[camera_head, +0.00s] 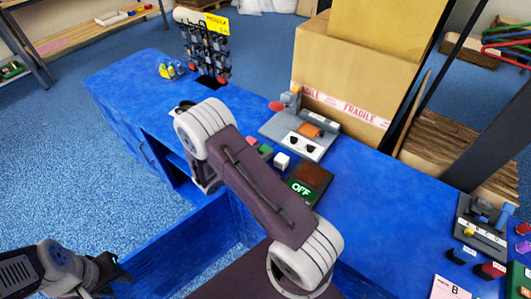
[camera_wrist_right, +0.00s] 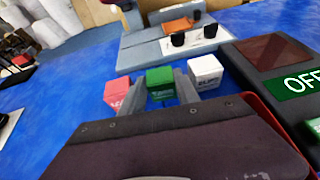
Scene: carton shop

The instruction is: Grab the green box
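The green box (camera_wrist_right: 160,84) is a small cube with a white label, between a pink box (camera_wrist_right: 117,93) and a white box (camera_wrist_right: 205,75) on the blue table. In the head view the green box (camera_head: 265,149) shows just past my right arm. My right gripper (camera_wrist_right: 160,92) has its two grey fingers apart, one on each side of the green box; whether they touch it is unclear. In the head view my arm hides this gripper. My left gripper (camera_head: 112,270) is low at the left, away from the boxes; its finger opening is unclear.
A grey device (camera_head: 300,132) with an orange piece stands behind the boxes. A dark panel marked OFF (camera_head: 310,180) lies to their right. A large taped carton (camera_head: 350,75) stands farther back. A rack of small items (camera_head: 205,50) is at the back left.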

